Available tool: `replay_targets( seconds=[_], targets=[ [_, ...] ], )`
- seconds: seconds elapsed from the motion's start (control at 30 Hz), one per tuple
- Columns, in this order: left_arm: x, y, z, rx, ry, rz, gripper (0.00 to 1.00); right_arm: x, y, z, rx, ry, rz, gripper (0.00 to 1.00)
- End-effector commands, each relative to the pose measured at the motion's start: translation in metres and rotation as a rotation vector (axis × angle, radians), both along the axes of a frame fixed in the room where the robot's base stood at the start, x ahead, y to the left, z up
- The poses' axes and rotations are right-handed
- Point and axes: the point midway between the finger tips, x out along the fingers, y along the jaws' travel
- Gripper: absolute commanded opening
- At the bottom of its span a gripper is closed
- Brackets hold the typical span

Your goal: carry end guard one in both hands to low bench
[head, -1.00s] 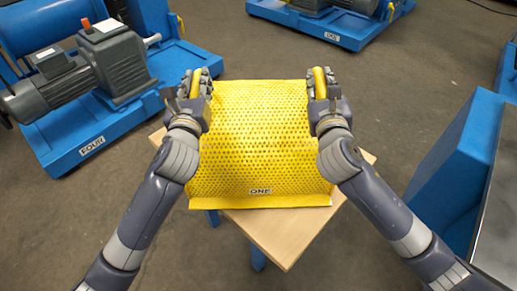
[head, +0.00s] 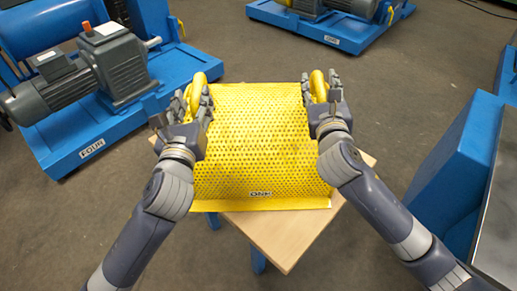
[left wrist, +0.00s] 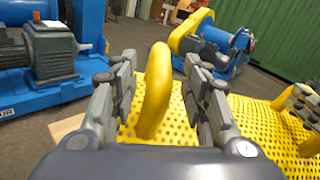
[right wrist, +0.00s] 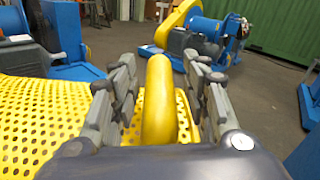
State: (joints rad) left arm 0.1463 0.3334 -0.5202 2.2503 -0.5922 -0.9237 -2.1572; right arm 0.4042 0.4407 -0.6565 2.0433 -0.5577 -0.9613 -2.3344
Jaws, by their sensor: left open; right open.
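End guard one (head: 255,150) is a yellow perforated sheet with a label reading ONE and a curved handle on each side. It rests on the low bench (head: 288,238), a wooden top on blue legs. My left gripper (head: 197,88) is open, its fingers on either side of the left handle (left wrist: 154,90) with gaps showing. My right gripper (head: 322,84) is open around the right handle (right wrist: 159,100), also with gaps. The guard hides most of the bench top.
A blue machine base labelled FOUR (head: 75,150) with a grey motor (head: 125,65) stands at the left. Another blue base (head: 340,35) is at the back. A blue block (head: 455,165) stands close at the right. Grey floor lies free between them.

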Motion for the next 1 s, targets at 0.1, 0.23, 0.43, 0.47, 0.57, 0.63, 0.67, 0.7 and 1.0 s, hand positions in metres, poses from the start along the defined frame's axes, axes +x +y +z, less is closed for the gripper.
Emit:
replay_targets(
  seconds=[0.1, 0.23, 0.43, 0.47, 0.57, 0.63, 0.67, 0.7, 1.0],
  targets=[
    [-0.024, 0.0, -0.001, 0.002, 0.002, 0.0, 0.43, 0.0, 0.0, 0.0, 0.0, 0.0, 0.0, 0.43],
    [-0.042, 0.0, -0.001, 0.002, 0.002, 0.0, 0.43, 0.0, 0.0, 0.0, 0.0, 0.0, 0.0, 0.43],
    [-0.054, 0.001, 0.0, 0.001, 0.0, 0.002, 0.43, -0.002, 0.0, 0.0, 0.0, 0.0, 0.0, 0.43],
    [-0.055, 0.001, 0.0, 0.001, 0.0, 0.002, 0.43, -0.003, 0.0, 0.0, 0.0, 0.0, 0.001, 0.43],
    [-0.055, 0.001, 0.0, 0.001, -0.001, 0.002, 0.43, -0.012, 0.0, 0.0, 0.0, 0.0, 0.0, 0.43],
    [-0.055, 0.001, 0.0, 0.001, -0.001, 0.001, 0.43, -0.023, 0.001, -0.001, 0.0, 0.0, 0.002, 0.43],
    [-0.055, 0.001, 0.0, 0.001, -0.001, 0.001, 0.43, -0.028, 0.0, -0.001, 0.0, 0.002, 0.003, 0.43],
    [-0.055, 0.001, 0.0, 0.001, -0.001, 0.001, 0.43, -0.036, 0.001, -0.001, 0.0, 0.002, 0.003, 0.43],
    [-0.055, 0.001, 0.0, 0.001, 0.0, 0.001, 0.43, -0.094, 0.001, -0.001, 0.0, 0.002, 0.002, 0.43]
  ],
)
